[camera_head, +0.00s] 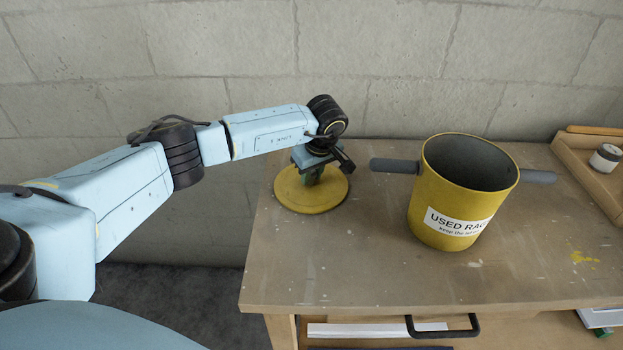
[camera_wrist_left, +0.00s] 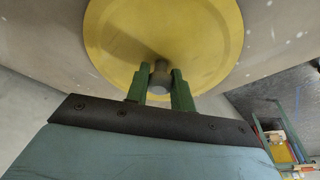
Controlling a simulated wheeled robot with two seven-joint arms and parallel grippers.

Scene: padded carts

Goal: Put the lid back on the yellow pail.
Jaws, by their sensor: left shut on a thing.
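The yellow pail (camera_head: 425,200) stands upright and open on the wooden bench, its dark inside showing. It has a white "USED RAGS" label and a grey handle on each side. The round yellow lid (camera_head: 290,195) is at the bench's left end, left of the pail and apart from it. My left gripper (camera_head: 314,174) is above the lid. In the left wrist view the green fingers of my left gripper (camera_wrist_left: 160,88) are shut on the grey knob of the lid (camera_wrist_left: 110,40). I cannot tell whether the lid touches the bench. My right gripper is not in view.
The bench top (camera_head: 350,270) is clear in front of the lid and pail. A wooden tray (camera_head: 585,165) with a small jar (camera_head: 605,158) stands at the right. A black drawer handle (camera_head: 442,331) is at the bench's front. A block wall (camera_head: 400,60) rises behind.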

